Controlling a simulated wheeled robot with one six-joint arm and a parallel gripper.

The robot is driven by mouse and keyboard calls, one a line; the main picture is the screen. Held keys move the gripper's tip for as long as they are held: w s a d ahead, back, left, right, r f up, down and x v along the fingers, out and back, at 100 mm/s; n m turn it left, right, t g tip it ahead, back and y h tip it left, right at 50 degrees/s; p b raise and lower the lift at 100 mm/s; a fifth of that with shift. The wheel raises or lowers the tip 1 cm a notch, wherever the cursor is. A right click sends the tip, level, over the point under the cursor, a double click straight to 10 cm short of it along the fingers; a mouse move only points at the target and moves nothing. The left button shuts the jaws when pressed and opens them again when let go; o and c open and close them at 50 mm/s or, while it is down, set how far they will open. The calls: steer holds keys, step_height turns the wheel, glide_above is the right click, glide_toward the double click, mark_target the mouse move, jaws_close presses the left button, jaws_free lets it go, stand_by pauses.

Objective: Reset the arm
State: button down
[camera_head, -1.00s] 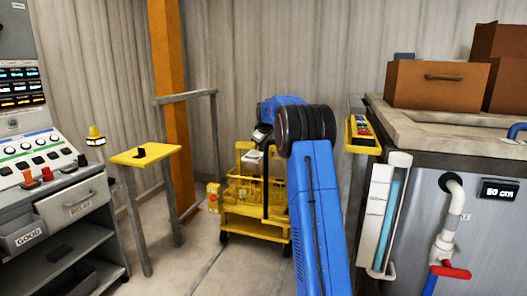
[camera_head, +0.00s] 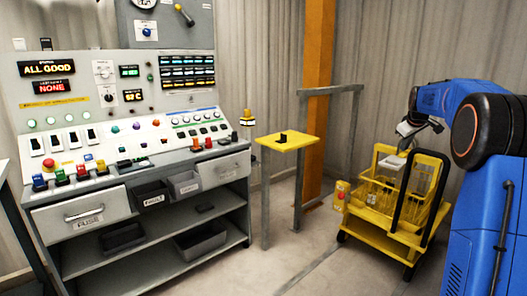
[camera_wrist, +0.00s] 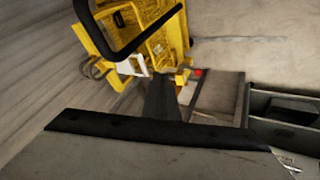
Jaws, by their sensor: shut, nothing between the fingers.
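My blue arm comes in from the right in the head view, raised and bent, with its end pointing left and down. My gripper (camera_head: 410,128) is small and partly hidden at the arm's end, in front of or above the yellow cart (camera_head: 383,228). In the wrist view, the closed dark fingers of my gripper (camera_wrist: 161,98) point at the cart (camera_wrist: 165,45) and the floor. Nothing shows between them. The fine detail of the fingertips is too dark to tell.
A control console (camera_head: 120,150) with switches, drawers and shelves fills the left. A small yellow stand (camera_head: 288,142) and an orange post (camera_head: 317,90) stand between console and cart. Grey rails (camera_head: 328,90) stand behind. The floor (camera_head: 300,262) in front is clear.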

steer(key=s+a+m+y, duration=0.2)
steer(key=s+a, duration=2.2)
steer(key=s, duration=0.3)
steer(key=s+a+f, duration=0.3)
steer(key=s+f, duration=0.2)
steer(key=s, duration=0.4)
steer(key=s+a+f+m+g, duration=0.1)
steer(key=s+a+f, duration=0.2)
steer(key=s, duration=0.7)
steer(key=s+a+f, duration=0.3)
steer(key=s+f, duration=0.4)
steer(key=s, duration=0.3)
steer(key=shift+a+m+g+y, duration=0.4)
steer(key=shift+s, duration=0.1)
